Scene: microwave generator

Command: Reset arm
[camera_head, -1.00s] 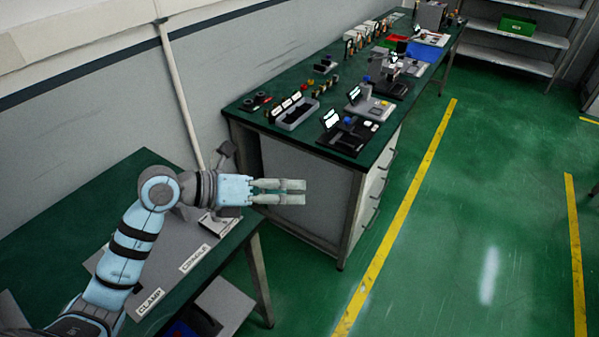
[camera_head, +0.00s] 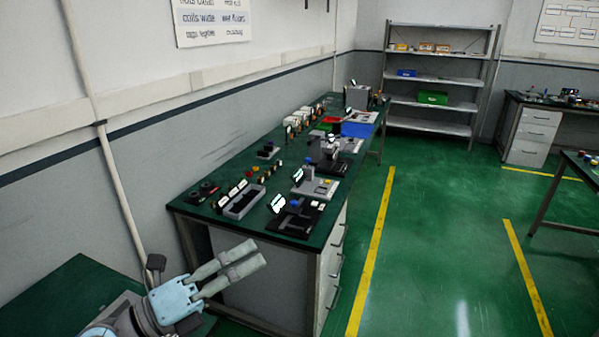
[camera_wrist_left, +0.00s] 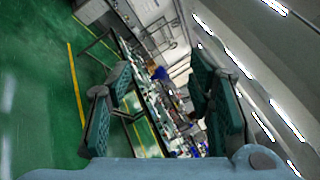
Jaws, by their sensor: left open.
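My left gripper (camera_head: 229,268) is at the lower left of the head view, its two pale fingers pointing up and to the right. The fingers are apart with nothing between them. It is near the green table at the lower left and in front of the long workbench, in the picture. In the left wrist view the open fingers (camera_wrist_left: 160,110) show on both sides, with the workbench seen in the gap between them. My right gripper is not in view.
The long green workbench (camera_head: 325,233) carries devices, a grey tray (camera_head: 243,205) and a blue bin (camera_head: 357,129). A green table (camera_head: 62,290) stands at the lower left. Shelves (camera_head: 432,127) stand at the back. The green floor (camera_head: 430,250) between the yellow lines is clear.

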